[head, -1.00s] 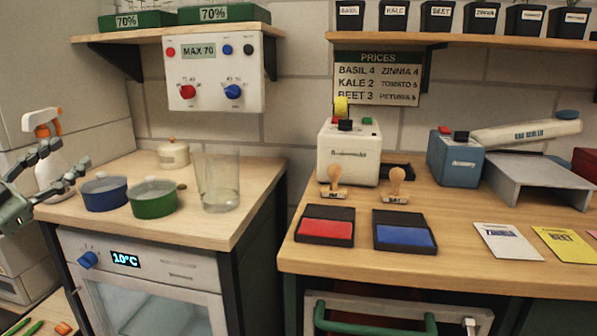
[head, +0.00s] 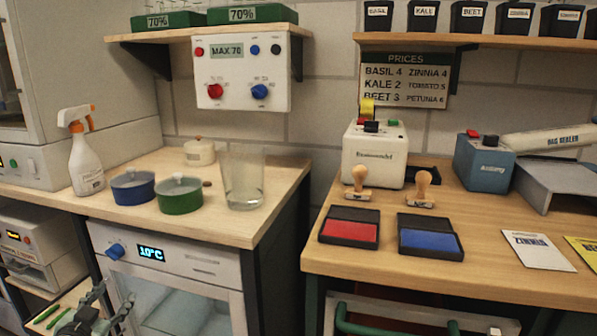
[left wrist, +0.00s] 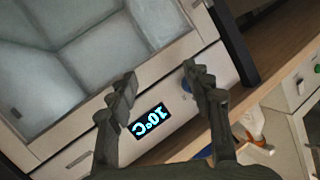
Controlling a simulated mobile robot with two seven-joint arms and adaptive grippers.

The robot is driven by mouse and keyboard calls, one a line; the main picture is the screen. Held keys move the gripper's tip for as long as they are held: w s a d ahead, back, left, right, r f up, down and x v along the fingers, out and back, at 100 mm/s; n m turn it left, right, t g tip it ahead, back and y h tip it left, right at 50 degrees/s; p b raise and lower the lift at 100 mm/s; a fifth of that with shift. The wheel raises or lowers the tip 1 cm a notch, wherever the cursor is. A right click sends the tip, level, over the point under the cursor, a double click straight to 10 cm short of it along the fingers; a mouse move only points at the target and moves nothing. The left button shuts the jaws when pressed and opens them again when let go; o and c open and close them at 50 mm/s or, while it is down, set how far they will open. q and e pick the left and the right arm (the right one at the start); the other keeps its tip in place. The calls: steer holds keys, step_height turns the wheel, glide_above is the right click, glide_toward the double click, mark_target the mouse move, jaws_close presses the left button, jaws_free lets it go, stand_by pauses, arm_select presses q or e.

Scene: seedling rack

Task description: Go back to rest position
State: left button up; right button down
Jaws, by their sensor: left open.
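My left gripper (head: 112,304) is low at the left of the head view, in front of the small glass-door cabinet (head: 200,262). In the left wrist view its two fingers (left wrist: 162,88) stand apart with nothing between them. Behind them are the cabinet's front panel, its 10°C display (left wrist: 150,120) and its blue knob (left wrist: 187,84). I cannot tell whether the fingers touch the panel. My right gripper is in neither current view.
A spray bottle (head: 84,160), blue pot (head: 133,189), green pot (head: 180,197) and glass beaker (head: 243,180) stand on the cabinet's wooden top. The right bench holds red (head: 350,228) and blue (head: 430,237) ink pads, stamps and machines.

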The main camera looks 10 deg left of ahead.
arm_select(q)
steer(key=s+d+f+m+g, duration=0.2)
steer(key=s+d+f+g, duration=0.25)
steer(key=s+f, duration=0.55)
steer(key=s+d+f+m+g, duration=0.25)
steer(key=s+f+g, duration=0.35)
steer(key=s+f, duration=0.5)
steer(key=d+f+n+h, duration=0.1)
steer(key=d+f+h, duration=0.1)
steer(key=d, duration=0.7)
steer(key=s+d+f+n+h, duration=0.1)
steer(key=d+f+n, duration=0.1)
steer(key=d+f, duration=0.3)
steer(key=d+g, duration=0.1)
steer(key=d, duration=0.3)
steer(key=shift+d+f+h, duration=0.2)
steer(key=shift+d+h, duration=0.1)
steer(key=shift+h, duration=0.1)
steer(key=shift+s+n, duration=0.1)
steer(key=shift+n, duration=0.15)
